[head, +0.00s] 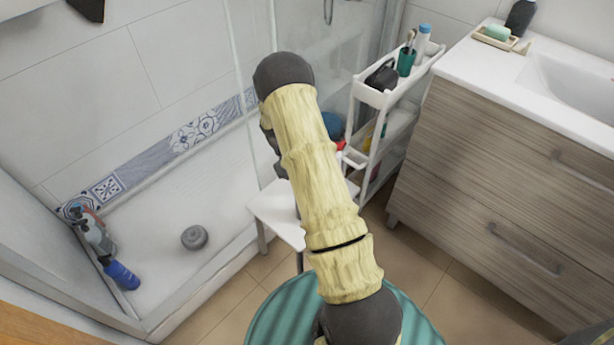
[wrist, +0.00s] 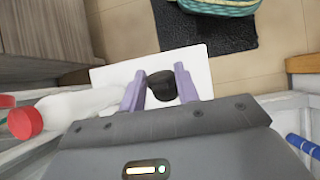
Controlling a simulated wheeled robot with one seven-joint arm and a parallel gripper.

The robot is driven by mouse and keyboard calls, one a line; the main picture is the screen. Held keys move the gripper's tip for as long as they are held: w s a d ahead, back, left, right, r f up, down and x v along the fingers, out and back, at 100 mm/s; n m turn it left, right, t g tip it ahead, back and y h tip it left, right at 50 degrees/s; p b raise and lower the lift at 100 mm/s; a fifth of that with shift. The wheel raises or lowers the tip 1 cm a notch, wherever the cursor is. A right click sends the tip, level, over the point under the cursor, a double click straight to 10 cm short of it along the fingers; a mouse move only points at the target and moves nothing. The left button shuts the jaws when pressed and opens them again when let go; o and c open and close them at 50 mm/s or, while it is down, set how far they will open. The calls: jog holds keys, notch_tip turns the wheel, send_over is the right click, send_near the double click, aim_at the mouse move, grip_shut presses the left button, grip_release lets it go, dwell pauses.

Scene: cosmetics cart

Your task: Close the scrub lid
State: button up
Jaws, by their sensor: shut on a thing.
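My gripper (wrist: 160,86) shows in the wrist view with its two purple fingers on either side of a small round black lid (wrist: 161,85). It is shut on this lid, over a white stool top (wrist: 110,75). Whether the lid sits on a scrub jar cannot be told, as no jar body shows below it. In the head view my arm hides the gripper and the lid; the white stool (head: 268,212) shows partly behind the arm.
A white bottle with a red cap (wrist: 25,122) is left of the gripper in the wrist view. A white shelf cart (head: 372,95) stands by the wooden vanity (head: 500,160). Bottles (head: 120,273) lie in the shower tray (head: 165,265). Tiled floor lies in front.

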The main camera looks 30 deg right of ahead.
jog(key=g, duration=0.1)
jog(key=w+g+h, duration=0.1)
jog(key=g, duration=0.1)
jog(key=shift+a+f, duration=0.2)
jog(key=shift+f, duration=0.2)
jog(key=shift+w+f+g+h+b, duration=0.1)
jog(key=shift+w+g+h+b, duration=0.15)
jog(key=shift+g+h+b, duration=0.6)
jog(key=shift+a+g+y, duration=0.1)
jog(key=shift+g+y, duration=0.25)
jog(key=o, duration=1)
notch_tip(320, 180, up, 10)
jog(key=shift+r+p, duration=0.1)
jog(key=shift+p, duration=0.95)
